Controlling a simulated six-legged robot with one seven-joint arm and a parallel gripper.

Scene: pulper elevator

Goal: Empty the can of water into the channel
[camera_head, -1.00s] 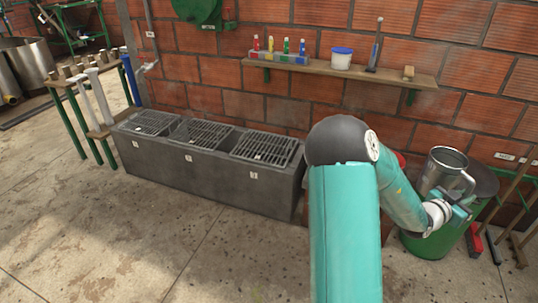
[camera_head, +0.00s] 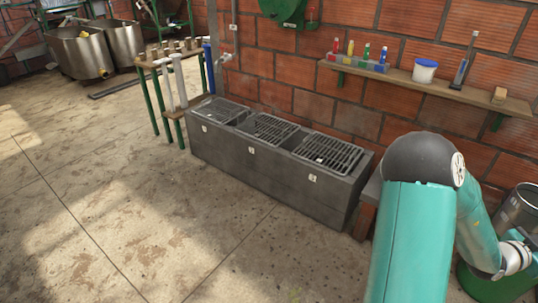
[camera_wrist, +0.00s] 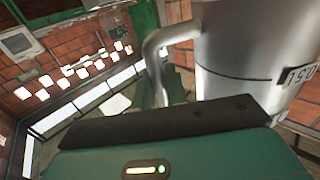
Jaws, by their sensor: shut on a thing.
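A metal can (camera_head: 518,210) is cut off by the right edge of the head view. In the wrist view the can (camera_wrist: 235,45) is large and close, with its curved handle (camera_wrist: 153,50) on the left and dark markings on its side. My gripper (camera_wrist: 170,118) is shut on the can, at its handle side. The can looks roughly upright in the head view; the water inside cannot be seen. The channel (camera_head: 265,180) is a long grey concrete trough along the brick wall, left of my arm. It has several dark grates on top and white number labels on its front.
A shelf (camera_head: 430,82) with coloured bottles, a white tub (camera_head: 424,71) and tools hangs above the channel. A rack (camera_head: 165,95) of pipes stands at the channel's far left end. The floor before the channel is clear.

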